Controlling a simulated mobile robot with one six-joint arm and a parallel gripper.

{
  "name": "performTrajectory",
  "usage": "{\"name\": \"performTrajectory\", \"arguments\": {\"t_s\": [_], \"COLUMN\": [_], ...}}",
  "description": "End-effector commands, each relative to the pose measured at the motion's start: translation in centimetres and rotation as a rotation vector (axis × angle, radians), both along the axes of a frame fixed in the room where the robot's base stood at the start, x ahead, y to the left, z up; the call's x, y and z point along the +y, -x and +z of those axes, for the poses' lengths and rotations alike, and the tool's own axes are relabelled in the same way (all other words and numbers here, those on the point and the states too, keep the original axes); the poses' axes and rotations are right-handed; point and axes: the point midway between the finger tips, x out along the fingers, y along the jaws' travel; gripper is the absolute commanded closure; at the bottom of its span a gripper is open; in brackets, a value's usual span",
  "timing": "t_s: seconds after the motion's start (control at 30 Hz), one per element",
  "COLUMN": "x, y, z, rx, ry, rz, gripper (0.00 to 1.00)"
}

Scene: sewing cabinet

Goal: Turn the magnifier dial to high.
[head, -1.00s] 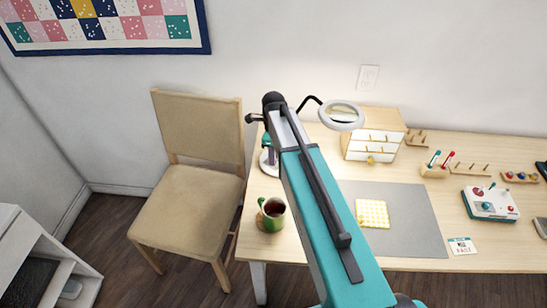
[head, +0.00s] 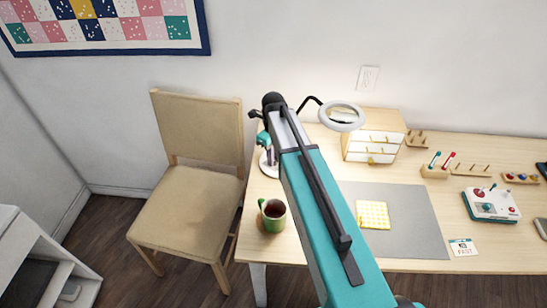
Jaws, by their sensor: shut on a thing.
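The magnifier has a white ring head (head: 342,116) on a dark curved neck, above the table's back left part. Its pale round base (head: 266,168) shows at the table's left end, partly covered by my arm. My gripper (head: 270,156) points down at this base and touches or nearly touches it. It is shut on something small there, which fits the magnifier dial. The dial itself and its setting are hidden behind my gripper and arm.
A green mug (head: 273,222) with dark drink stands at the table's front left. A chair (head: 185,205) is left of the table. A drawer box (head: 372,148) stands behind the grey mat (head: 415,215), which holds a yellow patterned square (head: 373,214). A control box (head: 491,205) is farther right.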

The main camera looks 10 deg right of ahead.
Motion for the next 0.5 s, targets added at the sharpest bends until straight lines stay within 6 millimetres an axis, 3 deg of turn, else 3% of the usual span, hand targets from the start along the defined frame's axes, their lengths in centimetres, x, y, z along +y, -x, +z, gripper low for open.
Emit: {"name": "performTrajectory", "arguments": {"t_s": [0.07, 0.1, 0.2, 0.5], "x": [-0.04, -0.04, -0.03, 0.02], "y": [0.1, 0.1, 0.08, 0.03], "z": [0.01, 0.0, 0.0, 0.01], "rx": [0.002, 0.002, 0.002, 0.001], "ry": [0.0, 0.0, 0.0, 0.001], "rz": [-0.001, -0.001, -0.001, 0.001], "gripper": [1.0, 0.79, 0.64, 0.64]}}
